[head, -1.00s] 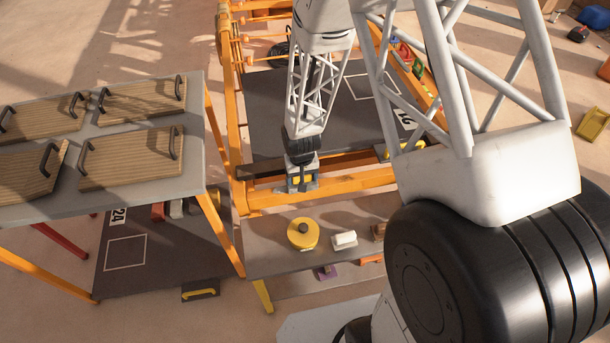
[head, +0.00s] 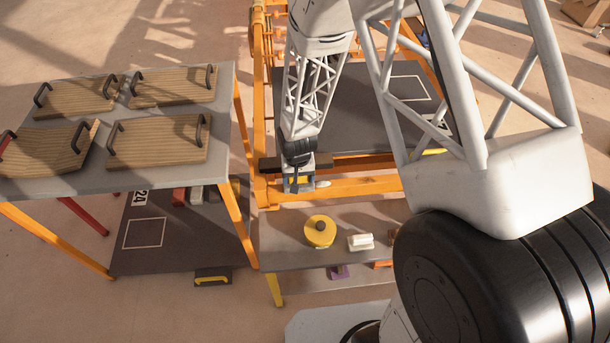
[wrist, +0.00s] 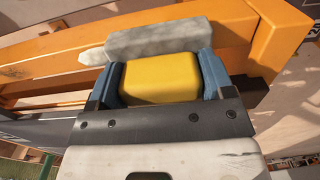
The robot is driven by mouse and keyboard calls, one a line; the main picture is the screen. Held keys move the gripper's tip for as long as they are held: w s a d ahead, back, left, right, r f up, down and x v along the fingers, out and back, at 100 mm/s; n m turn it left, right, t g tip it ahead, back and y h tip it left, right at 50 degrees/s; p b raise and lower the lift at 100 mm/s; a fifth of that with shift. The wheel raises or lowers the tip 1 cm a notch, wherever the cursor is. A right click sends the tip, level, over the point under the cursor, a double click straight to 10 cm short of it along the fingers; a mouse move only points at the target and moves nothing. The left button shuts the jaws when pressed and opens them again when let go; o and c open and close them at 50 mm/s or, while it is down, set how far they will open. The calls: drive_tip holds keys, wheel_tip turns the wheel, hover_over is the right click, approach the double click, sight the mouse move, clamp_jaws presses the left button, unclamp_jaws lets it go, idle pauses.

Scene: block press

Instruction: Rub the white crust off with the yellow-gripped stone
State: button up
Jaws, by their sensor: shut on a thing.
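My gripper (wrist: 160,80) is shut on the yellow grip (wrist: 160,77) of the stone, with a blue finger at each side. The grey stone (wrist: 165,38) lies beyond the grip, against or just above the orange beam (wrist: 235,38); I cannot tell if they touch. A pale patch, seemingly the white crust (wrist: 94,55), shows on the beam by the stone's left end. In the head view, my gripper (head: 298,184) is at the frame's front orange beam (head: 365,187), and a small white patch (head: 322,184) shows just right of it. The stone may hide more crust.
Below the beam, a low grey shelf (head: 285,254) carries a yellow round thing (head: 319,232) and a white block (head: 361,242). A grey table (head: 225,105) with several handled wooden boards stands at left. A dark panel (head: 350,105) lies behind the beam.

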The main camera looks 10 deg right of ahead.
drive_tip(key=shift+a+r, duration=0.35)
drive_tip(key=shift+r, duration=0.1)
drive_tip(key=shift+a+f, duration=0.25)
drive_tip(key=shift+f, duration=0.05)
drive_tip(key=shift+d+r, duration=0.2)
drive_tip(key=shift+d, duration=0.5)
drive_tip(key=shift+d+f, duration=0.25)
drive_tip(key=shift+f, duration=0.15)
drive_tip(key=shift+d+r, duration=0.25)
drive_tip(key=shift+d, duration=0.45)
drive_tip(key=shift+d+r, duration=0.2)
drive_tip(key=shift+d, duration=0.45)
drive_tip(key=shift+d+f, duration=0.2)
drive_tip(key=shift+d, duration=0.4)
drive_tip(key=shift+d+f, duration=0.15)
drive_tip(key=shift+d, duration=0.4)
drive_tip(key=shift+d+r, duration=0.2)
drive_tip(key=shift+d, duration=1.65)
drive_tip(key=shift+d+r, duration=0.25)
drive_tip(key=shift+d, duration=0.05)
drive_tip(key=shift+a+r, duration=0.1)
drive_tip(key=shift+r, duration=0.25)
wheel_tip(320, 180, up, 6)
drive_tip(key=shift+r, duration=0.2)
